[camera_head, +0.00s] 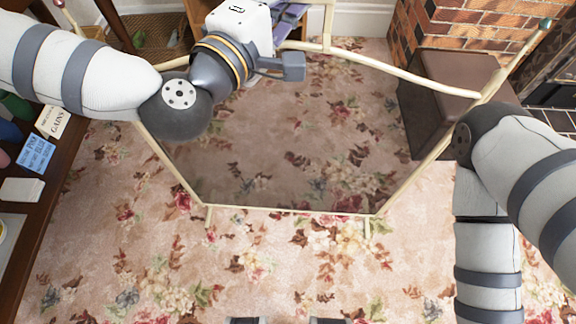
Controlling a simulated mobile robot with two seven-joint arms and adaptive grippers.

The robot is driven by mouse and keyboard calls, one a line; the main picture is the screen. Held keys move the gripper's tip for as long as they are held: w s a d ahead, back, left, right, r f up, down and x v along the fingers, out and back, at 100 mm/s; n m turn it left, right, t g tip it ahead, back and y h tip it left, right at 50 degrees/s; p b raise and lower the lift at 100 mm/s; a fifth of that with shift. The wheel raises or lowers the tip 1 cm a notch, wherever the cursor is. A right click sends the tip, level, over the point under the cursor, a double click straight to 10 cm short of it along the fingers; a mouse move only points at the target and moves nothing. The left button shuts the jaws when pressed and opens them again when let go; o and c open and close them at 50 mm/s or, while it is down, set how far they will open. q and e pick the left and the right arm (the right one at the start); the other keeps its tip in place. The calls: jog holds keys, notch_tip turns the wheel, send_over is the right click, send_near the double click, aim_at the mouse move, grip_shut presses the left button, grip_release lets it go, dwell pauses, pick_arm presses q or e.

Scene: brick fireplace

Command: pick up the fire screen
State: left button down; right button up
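The fire screen stands upright on the carpet in the middle of the head view. It has a thin cream frame (408,76), a see-through dark panel (270,150) and small feet at its bottom rail. A green-tipped post rises at its upper right. My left arm reaches over the screen's left part and hides some of its frame.
A brown block-like seat (465,85) stands behind the screen's right side. A brick fireplace (455,25) is at the upper right. A dark wooden shelf (25,245) with boxes and small items runs along the left edge. The flowered carpet (270,270) in front is clear.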

pick_arm(q)
jog(key=shift+r, duration=0.25)
